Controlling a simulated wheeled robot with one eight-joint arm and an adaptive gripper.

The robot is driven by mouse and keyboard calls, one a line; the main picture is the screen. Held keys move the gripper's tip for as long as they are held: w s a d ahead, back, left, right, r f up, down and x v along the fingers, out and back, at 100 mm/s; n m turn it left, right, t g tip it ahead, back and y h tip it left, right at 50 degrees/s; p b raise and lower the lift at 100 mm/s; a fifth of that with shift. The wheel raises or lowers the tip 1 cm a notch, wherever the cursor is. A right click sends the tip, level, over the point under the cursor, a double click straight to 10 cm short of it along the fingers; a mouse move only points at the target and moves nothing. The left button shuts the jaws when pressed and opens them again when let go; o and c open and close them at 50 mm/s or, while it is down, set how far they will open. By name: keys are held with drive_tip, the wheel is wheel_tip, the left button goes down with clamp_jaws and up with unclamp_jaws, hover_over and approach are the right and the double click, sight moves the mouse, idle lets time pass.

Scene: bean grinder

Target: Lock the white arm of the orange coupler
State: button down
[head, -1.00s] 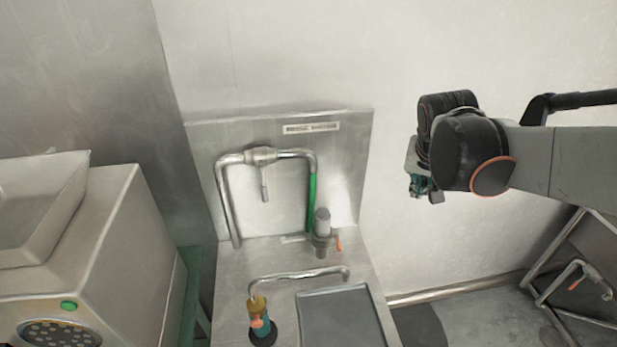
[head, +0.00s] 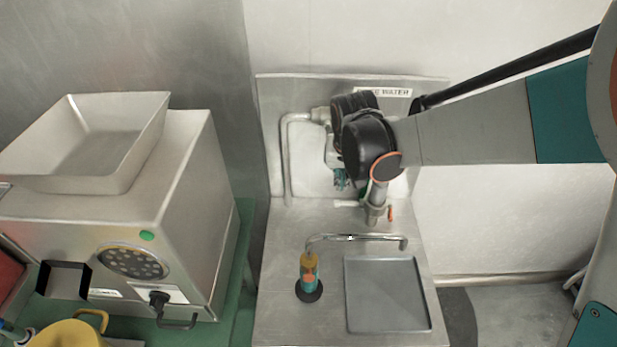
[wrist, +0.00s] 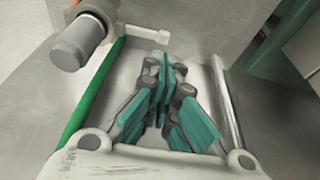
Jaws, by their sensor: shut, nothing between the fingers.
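The orange coupler (head: 390,213) sits on a grey upright cylinder on the steel counter. It shows at the top left of the wrist view (wrist: 112,12), partly cut off. Its white arm (head: 345,203) sticks out to the left, and in the wrist view the white arm (wrist: 143,32) points right with a rounded tip. My gripper (head: 341,182) is shut and empty, above and behind the white arm and apart from it. Its teal fingers (wrist: 164,85) meet in the wrist view. My wrist hides part of the pipe and the cylinder's top.
A yellow-and-teal fitting (head: 308,276) on a black base and a thin spout (head: 350,237) stand in front. A grey tray (head: 388,295) lies right. A steel grinder (head: 190,190) stands left.

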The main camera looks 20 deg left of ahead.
sight(338, 200)
drive_tip(key=b+x, duration=0.1)
drive_tip(key=x, duration=0.3)
drive_tip(key=b+x, duration=0.1)
drive_tip(key=x, duration=0.3)
drive_tip(key=shift+w, duration=0.25)
drive_tip(key=shift+s+a+f+b, duration=0.1)
drive_tip(key=shift+a+f+b, duration=0.2)
drive_tip(key=shift+f+b, duration=0.35)
drive_tip(key=shift+s+a+f+b, duration=0.1)
drive_tip(key=shift+a+f+b, duration=0.25)
drive_tip(key=shift+f, duration=0.5)
drive_tip(key=shift+d+r, duration=0.1)
drive_tip(key=shift+r, duration=0.1)
